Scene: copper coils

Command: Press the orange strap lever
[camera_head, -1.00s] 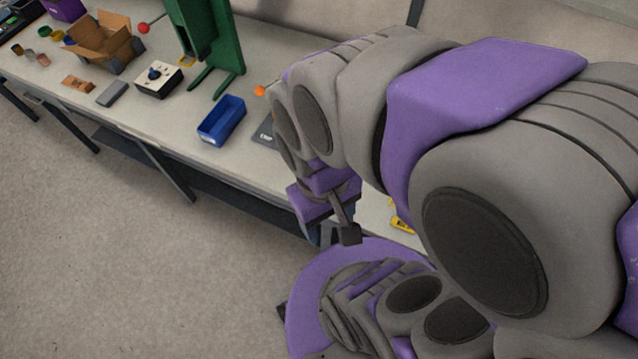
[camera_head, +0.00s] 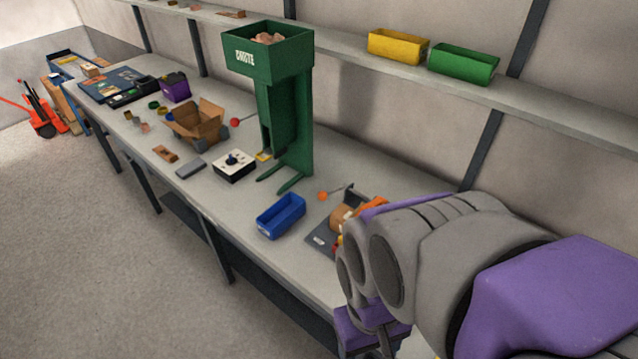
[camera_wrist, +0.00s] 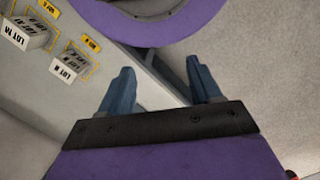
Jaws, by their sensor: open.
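An orange knob on a thin lever (camera_head: 323,196) shows in the head view. It belongs to a dark-based device (camera_head: 319,239) with orange and tan parts, on the bench to the right of the blue bin. My arm hides part of this device. My gripper (camera_wrist: 160,76) shows in the wrist view with its two blue fingers spread and nothing between them. It is down by the front of the bench, away from the lever. In the head view my arm hides the fingers. The lever is not in the wrist view.
A blue bin (camera_head: 281,216), a tall green dispenser (camera_head: 297,140) with a red-knobbed lever (camera_head: 235,122), a black-and-white control box (camera_head: 234,165) and a cardboard box (camera_head: 198,122) stand on the bench. Labelled lot blocks (camera_wrist: 25,32) show in the wrist view. A shelf (camera_head: 540,108) runs behind.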

